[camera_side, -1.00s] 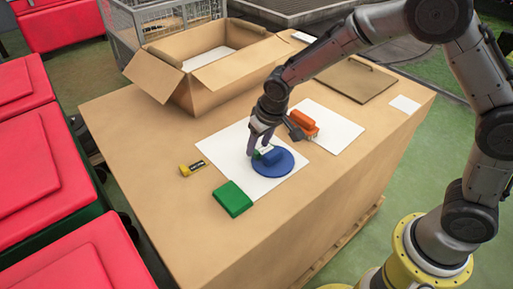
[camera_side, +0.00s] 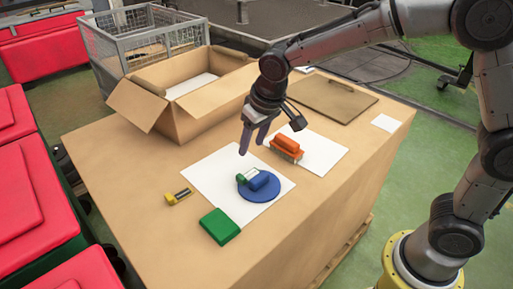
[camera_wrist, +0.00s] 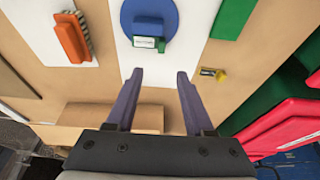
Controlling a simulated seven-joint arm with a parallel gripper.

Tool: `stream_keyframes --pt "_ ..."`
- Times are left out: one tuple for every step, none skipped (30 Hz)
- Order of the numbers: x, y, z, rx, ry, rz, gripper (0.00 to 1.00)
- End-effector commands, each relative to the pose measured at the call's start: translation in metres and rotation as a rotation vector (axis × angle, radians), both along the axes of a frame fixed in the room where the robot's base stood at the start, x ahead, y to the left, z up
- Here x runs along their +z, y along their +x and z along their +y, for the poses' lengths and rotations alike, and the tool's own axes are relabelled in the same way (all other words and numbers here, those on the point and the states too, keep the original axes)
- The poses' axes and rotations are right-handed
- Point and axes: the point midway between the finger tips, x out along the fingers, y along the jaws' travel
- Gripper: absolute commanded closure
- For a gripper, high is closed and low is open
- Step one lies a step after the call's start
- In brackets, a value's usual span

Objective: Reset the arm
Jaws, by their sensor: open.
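My gripper (camera_side: 252,143) is open and empty, with its purple fingers pointing down above the table in the side view. It also shows in the wrist view (camera_wrist: 158,78), with a clear gap between the fingers. Below it, a blue round turntable (camera_side: 259,192) lies on a white sheet (camera_side: 212,170). A blue block (camera_side: 258,180) with a green and white end sits on the turntable. The turntable also shows at the top of the wrist view (camera_wrist: 130,17), apart from the fingers.
A green block (camera_side: 220,226) and a yellow-black piece (camera_side: 179,197) lie nearer the front. An open cardboard box (camera_side: 187,124) and a brown board (camera_side: 333,97) are at the back. Red-lidded bins (camera_side: 32,193) flank the left.

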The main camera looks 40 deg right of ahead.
Motion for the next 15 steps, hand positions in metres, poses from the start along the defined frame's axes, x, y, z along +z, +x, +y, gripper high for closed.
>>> stream_keyframes --pt "0.012 0.002 -0.005 -0.012 0.007 -0.026 0.47" --pt "0.021 0.002 -0.009 -0.02 0.012 -0.046 0.47" --pt "0.034 0.0 -0.015 -0.034 0.02 -0.073 0.47" --pt "0.045 -0.003 -0.021 -0.047 0.026 -0.095 0.47" --pt "0.056 -0.009 -0.028 -0.06 0.033 -0.116 0.47" --pt "0.071 -0.019 -0.038 -0.08 0.041 -0.144 0.47" --pt "0.082 -0.029 -0.045 -0.092 0.046 -0.162 0.47" --pt "0.091 -0.04 -0.053 -0.103 0.05 -0.179 0.47" --pt "0.102 -0.056 -0.062 -0.114 0.053 -0.2 0.47" --pt "0.108 -0.068 -0.069 -0.122 0.054 -0.214 0.47" --pt "0.113 -0.081 -0.075 -0.128 0.055 -0.227 0.47" --pt "0.119 -0.1 -0.082 -0.135 0.055 -0.242 0.47" --pt "0.122 -0.113 -0.087 -0.138 0.055 -0.253 0.47" --pt "0.123 -0.128 -0.092 -0.139 0.054 -0.261 0.47" --pt "0.124 -0.147 -0.097 -0.14 0.051 -0.272 0.47"
